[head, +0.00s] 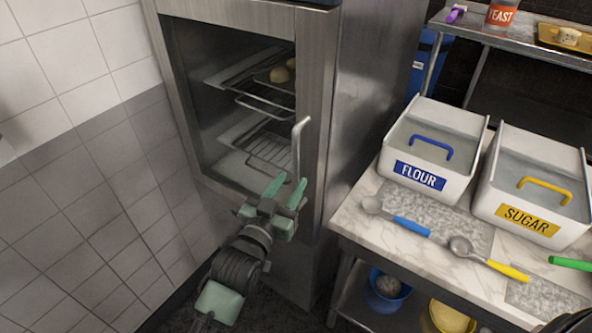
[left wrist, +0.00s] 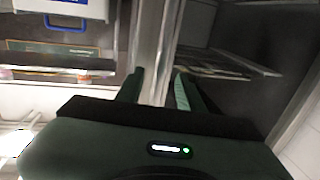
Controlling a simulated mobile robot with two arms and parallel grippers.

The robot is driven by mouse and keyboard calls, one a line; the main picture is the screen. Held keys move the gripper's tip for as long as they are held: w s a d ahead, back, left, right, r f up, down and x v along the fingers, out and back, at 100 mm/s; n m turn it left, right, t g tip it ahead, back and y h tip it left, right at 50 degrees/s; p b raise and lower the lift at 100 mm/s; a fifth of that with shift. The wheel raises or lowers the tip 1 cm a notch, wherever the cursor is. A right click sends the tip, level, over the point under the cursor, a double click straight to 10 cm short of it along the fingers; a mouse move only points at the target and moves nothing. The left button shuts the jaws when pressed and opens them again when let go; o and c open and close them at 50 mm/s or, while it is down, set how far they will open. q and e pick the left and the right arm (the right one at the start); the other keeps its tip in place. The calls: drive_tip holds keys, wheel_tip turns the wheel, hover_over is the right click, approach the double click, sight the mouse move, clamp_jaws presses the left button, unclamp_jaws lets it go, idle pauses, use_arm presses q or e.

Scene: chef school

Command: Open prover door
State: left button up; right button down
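The prover (head: 172,100) is a steel cabinet with a glass-windowed door, and the door looks shut. Its upright metal handle (head: 297,150) is on the right side of the door. My left gripper (head: 289,184) is at the lower end of the handle, with its green fingers apart. In the left wrist view, the fingers (left wrist: 158,78) stand on either side of a pale vertical metal strip, probably the handle or door edge. I cannot tell whether they touch it. My right gripper is not in view.
A counter (head: 352,222) to the right holds a flour bin (head: 433,150), a sugar bin (head: 535,185) and scoops (head: 408,222). A tiled wall (head: 85,190) is close on the left.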

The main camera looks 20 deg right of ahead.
sight(294, 178)
use_arm(q)
drive_tip(key=shift+x, duration=1.95)
clamp_jaws()
drive_tip(key=shift+f, duration=0.1)
